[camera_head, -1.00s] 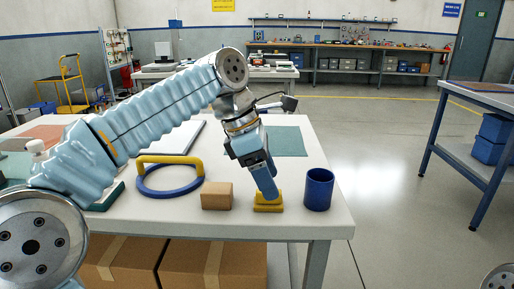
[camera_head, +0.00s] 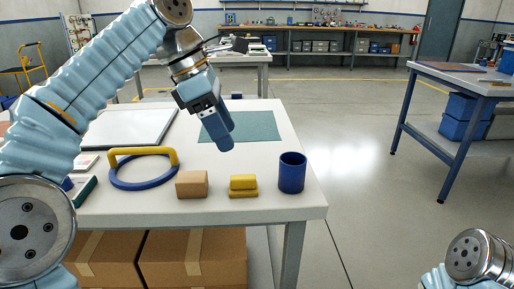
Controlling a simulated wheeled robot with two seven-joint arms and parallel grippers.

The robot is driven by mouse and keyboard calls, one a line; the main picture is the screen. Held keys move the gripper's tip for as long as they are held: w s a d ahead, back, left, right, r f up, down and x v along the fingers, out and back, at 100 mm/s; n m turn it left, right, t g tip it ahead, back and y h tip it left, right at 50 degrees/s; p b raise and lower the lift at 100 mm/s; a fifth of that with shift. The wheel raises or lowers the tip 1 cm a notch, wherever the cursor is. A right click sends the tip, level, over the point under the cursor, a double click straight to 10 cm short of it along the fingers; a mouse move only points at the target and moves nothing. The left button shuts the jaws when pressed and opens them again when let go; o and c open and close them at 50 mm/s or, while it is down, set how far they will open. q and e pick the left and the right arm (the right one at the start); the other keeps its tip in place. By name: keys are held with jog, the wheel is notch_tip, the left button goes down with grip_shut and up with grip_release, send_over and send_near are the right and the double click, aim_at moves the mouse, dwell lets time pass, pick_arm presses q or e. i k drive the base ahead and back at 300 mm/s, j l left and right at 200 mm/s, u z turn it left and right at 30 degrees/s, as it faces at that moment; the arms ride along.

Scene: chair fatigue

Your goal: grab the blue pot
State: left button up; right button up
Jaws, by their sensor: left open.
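The blue pot (camera_head: 292,174) stands upright near the right front corner of the white table, its open top facing up. My left gripper (camera_head: 226,146) hangs above the table, to the left of the pot and apart from it. It is open and holds nothing that I can see; its fingers overlap from this angle. My right gripper is out of view; only part of my right arm shows at the lower right.
A yellow block (camera_head: 243,186) and a brown block (camera_head: 192,184) stand left of the pot. A blue ring with a yellow handle (camera_head: 142,168) lies farther left. A green mat (camera_head: 258,126) lies behind. A second table (camera_head: 465,75) stands at the right.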

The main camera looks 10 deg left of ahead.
aim_at(292, 173)
jog(key=l+u, duration=0.2)
jog(key=l, duration=0.3)
jog(key=k+l+u, duration=0.2)
jog(key=l, duration=0.3)
jog(key=l+u, duration=0.2)
jog(key=l, duration=0.3)
jog(key=k, duration=0.05)
